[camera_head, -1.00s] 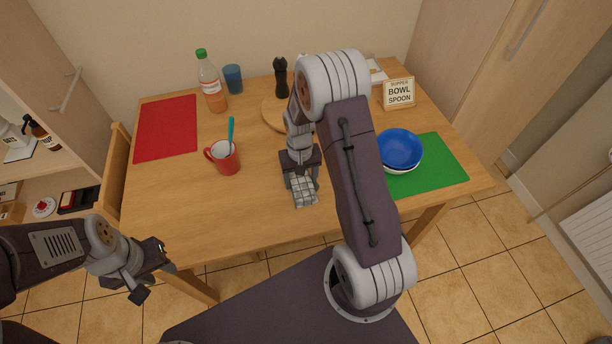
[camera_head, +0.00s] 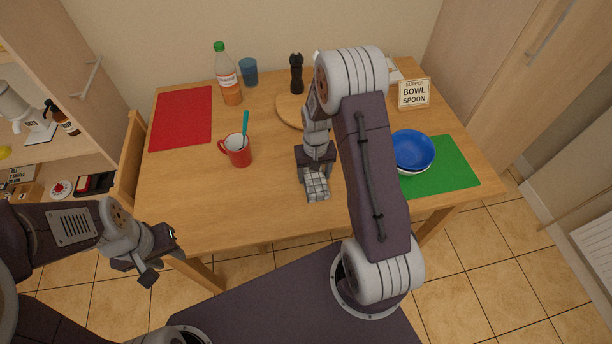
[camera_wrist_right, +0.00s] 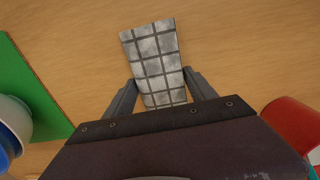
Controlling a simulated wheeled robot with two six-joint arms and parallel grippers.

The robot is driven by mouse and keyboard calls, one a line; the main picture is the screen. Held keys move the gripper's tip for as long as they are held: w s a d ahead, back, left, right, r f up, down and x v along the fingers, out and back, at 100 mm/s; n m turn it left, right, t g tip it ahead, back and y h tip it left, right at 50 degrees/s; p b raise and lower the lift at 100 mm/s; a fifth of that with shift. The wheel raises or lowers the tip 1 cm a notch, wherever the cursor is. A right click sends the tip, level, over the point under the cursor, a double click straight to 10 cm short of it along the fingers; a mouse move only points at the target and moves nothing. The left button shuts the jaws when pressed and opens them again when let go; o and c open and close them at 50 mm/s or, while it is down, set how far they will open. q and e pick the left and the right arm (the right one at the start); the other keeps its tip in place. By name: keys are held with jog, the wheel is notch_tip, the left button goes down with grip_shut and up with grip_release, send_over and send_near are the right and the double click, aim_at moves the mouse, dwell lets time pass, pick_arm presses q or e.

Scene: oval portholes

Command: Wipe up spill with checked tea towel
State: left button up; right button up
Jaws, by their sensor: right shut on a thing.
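The checked tea towel (camera_head: 317,188) is a small grey-white folded cloth with dark lines. It is between the fingers of my right gripper (camera_head: 314,174), at the front middle of the wooden table. In the right wrist view the towel (camera_wrist_right: 155,58) sticks out past the fingertips of the right gripper (camera_wrist_right: 160,88), which is shut on it. I cannot tell if the towel touches the table. My left gripper (camera_head: 160,256) hangs empty in front of the table's left front corner, its fingers apart. No spill shows; my right arm hides part of the table.
A red mug (camera_head: 237,150) with a teal spoon stands left of the right gripper. A blue bowl (camera_head: 412,150) sits on a green mat (camera_head: 452,172) at the right. A bottle (camera_head: 228,78), blue cup (camera_head: 249,72), pepper mill (camera_head: 297,75) and sign (camera_head: 413,93) stand behind. The red mat (camera_head: 182,117) is bare.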

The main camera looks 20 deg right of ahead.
jog(key=shift+d+r+p, duration=0.1)
jog(key=shift+d+p, duration=0.35)
jog(key=shift+d, duration=2.35)
jog(key=a+r+p, duration=0.1)
jog(key=r+p, duration=0.1)
jog(key=a+r+p, duration=0.2)
jog(key=r+p, duration=0.1)
jog(key=a+r+p, duration=0.1)
jog(key=r+p, duration=0.1)
jog(key=r, duration=0.1)
jog(key=shift+w+a+r+p, duration=0.1)
jog(key=shift+a+r+p, duration=0.15)
jog(key=shift+p, duration=0.15)
jog(key=shift+a+r+p, duration=0.3)
jog(key=shift+r, duration=0.05)
jog(key=shift+f, duration=0.1)
